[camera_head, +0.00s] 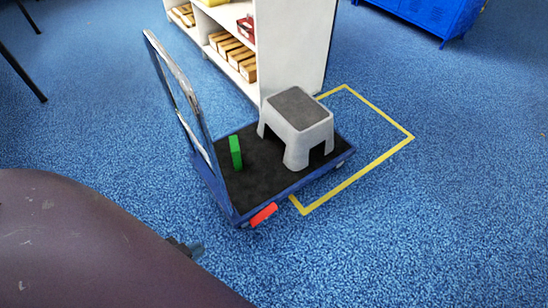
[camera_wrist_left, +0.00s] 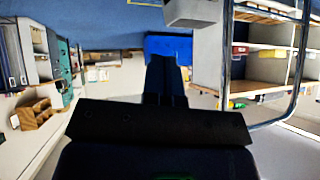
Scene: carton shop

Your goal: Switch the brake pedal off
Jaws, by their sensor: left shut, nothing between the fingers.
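The brake pedal (camera_head: 263,215) is a red tab low at the near corner of a blue platform cart (camera_head: 225,202). My left gripper (camera_head: 188,248) shows as a small dark tip past the edge of my arm, on the floor side to the left of the pedal and apart from it. In the left wrist view its dark fingers (camera_wrist_left: 167,80) are together with nothing between them. The pedal cannot be made out in the left wrist view. My right gripper is not in view.
The cart carries a grey step stool (camera_head: 298,125) and a green block (camera_head: 235,152). Its metal push handle (camera_head: 178,85) rises at the left. A white shelf (camera_head: 292,50) stands behind. A yellow floor outline (camera_head: 352,180) lies right of the cart. Blue floor in front is clear.

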